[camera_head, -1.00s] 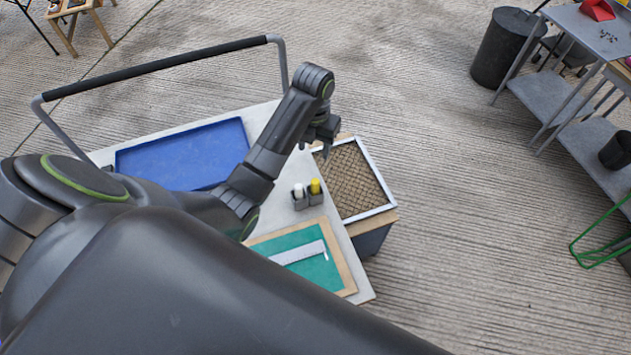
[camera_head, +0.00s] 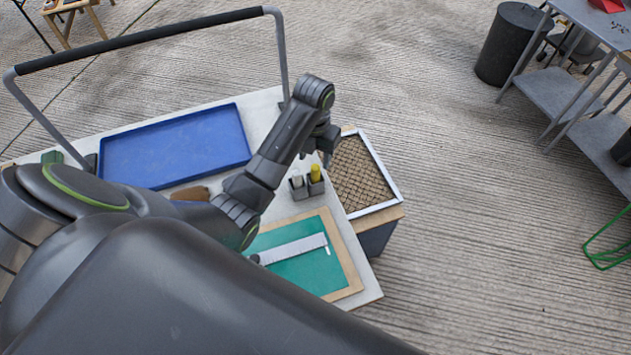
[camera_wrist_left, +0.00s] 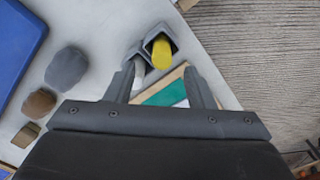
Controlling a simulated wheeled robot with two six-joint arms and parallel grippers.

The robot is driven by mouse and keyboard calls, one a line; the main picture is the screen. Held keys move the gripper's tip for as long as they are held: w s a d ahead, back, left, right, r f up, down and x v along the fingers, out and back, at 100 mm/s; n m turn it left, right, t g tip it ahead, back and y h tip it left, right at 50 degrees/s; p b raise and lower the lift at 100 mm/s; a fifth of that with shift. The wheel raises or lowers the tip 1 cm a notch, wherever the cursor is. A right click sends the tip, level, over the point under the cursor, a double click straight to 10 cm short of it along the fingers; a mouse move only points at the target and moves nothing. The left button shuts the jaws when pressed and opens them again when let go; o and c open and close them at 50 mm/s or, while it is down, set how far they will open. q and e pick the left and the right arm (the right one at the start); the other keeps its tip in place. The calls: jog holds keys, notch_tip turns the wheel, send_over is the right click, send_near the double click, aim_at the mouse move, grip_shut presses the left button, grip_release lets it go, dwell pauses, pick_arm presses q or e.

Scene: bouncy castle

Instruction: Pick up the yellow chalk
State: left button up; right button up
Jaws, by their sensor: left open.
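The yellow chalk (camera_head: 315,172) stands upright in a small grey holder (camera_head: 316,186) on the white cart top. A white chalk (camera_head: 297,181) stands in a matching holder just left of it. In the left wrist view the yellow chalk (camera_wrist_left: 161,54) shows end-on, beyond and between my fingertips. My left gripper (camera_wrist_left: 168,75) is open and empty; in the head view it (camera_head: 327,152) hangs just above and beside the chalk, apart from it. My right gripper is not in view.
A blue tray (camera_head: 175,147) lies at the cart's left. A green board with a wooden frame (camera_head: 340,245) and a pale ruler lies in front. Rounded stones (camera_wrist_left: 67,67) lie on the cart top.

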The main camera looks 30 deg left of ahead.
aim_at(315, 167)
pick_arm(q)
jog(key=shift+d+f+p, duration=0.15)
jog(key=shift+f+p, duration=0.5)
jog(key=shift+f, duration=2.35)
grip_shut()
